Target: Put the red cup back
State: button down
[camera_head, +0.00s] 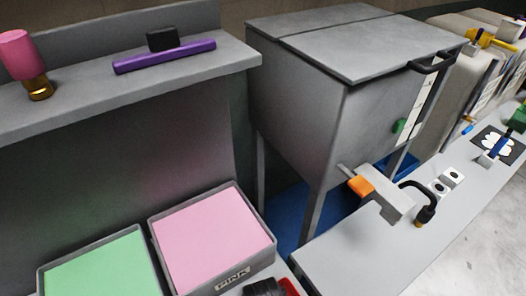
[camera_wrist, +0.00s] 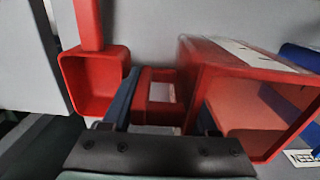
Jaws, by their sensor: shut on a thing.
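In the wrist view, my gripper (camera_wrist: 162,105) comes up from the bottom edge, with one finger on each side of a red squarish loop. The loop is beside the wall of a large red open box-shaped cup (camera_wrist: 225,95) and looks like its handle. My gripper is shut on it. The cup is tilted, with its open mouth facing the camera and a white patch on its upper side. In the head view, only a bit of red (camera_head: 288,287) shows at the bottom edge, next to dark parts of my gripper.
A smaller red square holder or scoop (camera_wrist: 92,80) is close left of my gripper. A partly cut label (camera_wrist: 302,158) and a blue thing are at right. In the head view, a pink bin (camera_head: 212,277) and a green bin (camera_head: 95,262) stand left of a grey press (camera_head: 310,120).

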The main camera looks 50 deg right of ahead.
jog(key=shift+f, duration=0.15)
jog(key=shift+c, duration=2.2)
grip_release()
notch_tip(320, 180, up, 12)
jog(key=shift+r, duration=0.2)
jog(key=shift+s, duration=0.1)
